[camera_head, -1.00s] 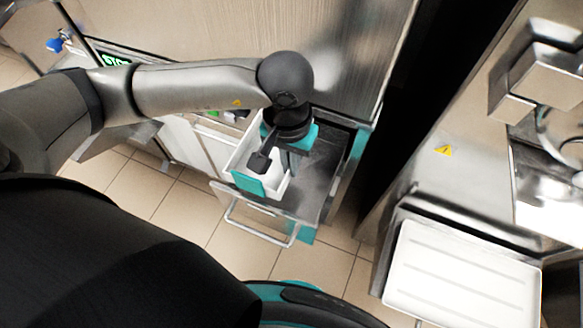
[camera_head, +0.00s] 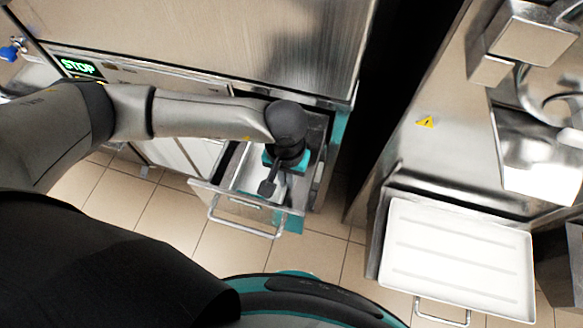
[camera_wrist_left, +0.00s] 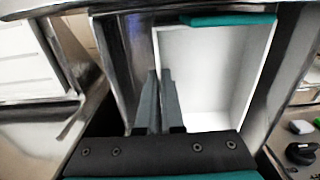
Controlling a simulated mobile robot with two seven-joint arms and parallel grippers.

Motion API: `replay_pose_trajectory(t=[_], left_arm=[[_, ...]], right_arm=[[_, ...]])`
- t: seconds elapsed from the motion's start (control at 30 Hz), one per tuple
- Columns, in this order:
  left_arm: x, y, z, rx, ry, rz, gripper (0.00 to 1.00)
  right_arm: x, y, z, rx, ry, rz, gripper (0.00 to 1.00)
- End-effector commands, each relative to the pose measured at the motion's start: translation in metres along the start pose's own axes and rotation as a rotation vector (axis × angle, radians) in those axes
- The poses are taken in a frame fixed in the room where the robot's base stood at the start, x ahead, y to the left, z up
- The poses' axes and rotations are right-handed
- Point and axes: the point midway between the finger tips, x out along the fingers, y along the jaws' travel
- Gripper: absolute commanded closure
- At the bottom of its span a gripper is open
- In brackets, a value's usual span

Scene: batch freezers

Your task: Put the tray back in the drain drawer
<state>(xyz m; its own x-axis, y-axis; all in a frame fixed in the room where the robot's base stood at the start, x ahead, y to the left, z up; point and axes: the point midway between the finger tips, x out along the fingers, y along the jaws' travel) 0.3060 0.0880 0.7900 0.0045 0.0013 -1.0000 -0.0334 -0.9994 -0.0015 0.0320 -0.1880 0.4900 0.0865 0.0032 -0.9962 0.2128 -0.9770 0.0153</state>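The white tray (camera_head: 285,186) with a teal front sits within the open metal drain drawer (camera_head: 225,190), towards its right side in the head view. My left arm and hand hide much of it. My left gripper (camera_head: 268,186) points down at the tray. In the left wrist view, its two dark fingers (camera_wrist_left: 158,78) are close together at the long side wall of the tray (camera_wrist_left: 210,75), which appears pinched between them. The tray lies inside the drawer's metal walls (camera_wrist_left: 122,60) there. Whether it rests on the drawer floor is hidden. My right gripper is not in view.
The drawer has a bar handle (camera_head: 245,230) at its front. A steel machine (camera_head: 200,35) stands above it, with a green STOP display (camera_head: 78,67). A separate white shelf tray (camera_head: 460,255) juts from the machine at the right. Tiled floor (camera_head: 140,205) is open in front.

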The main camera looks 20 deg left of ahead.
Motion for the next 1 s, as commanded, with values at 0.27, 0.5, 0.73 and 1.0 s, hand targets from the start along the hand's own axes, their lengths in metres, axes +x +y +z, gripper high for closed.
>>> replay_pose_trajectory(t=[0.27, 0.5, 0.73, 1.0], left_arm=[[0.011, 0.0, -0.016, -0.001, 0.004, 0.0, 1.0], [0.018, 0.001, -0.04, 0.001, -0.002, 0.0, 1.0], [0.022, 0.0, -0.04, 0.001, 0.001, 0.001, 1.0], [0.026, 0.0, -0.04, 0.001, 0.001, 0.0, 0.94]], right_arm=[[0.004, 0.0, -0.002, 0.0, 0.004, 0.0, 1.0], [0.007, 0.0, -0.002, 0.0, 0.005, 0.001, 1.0], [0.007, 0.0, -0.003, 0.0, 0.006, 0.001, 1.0], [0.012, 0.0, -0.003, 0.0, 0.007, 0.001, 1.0]])
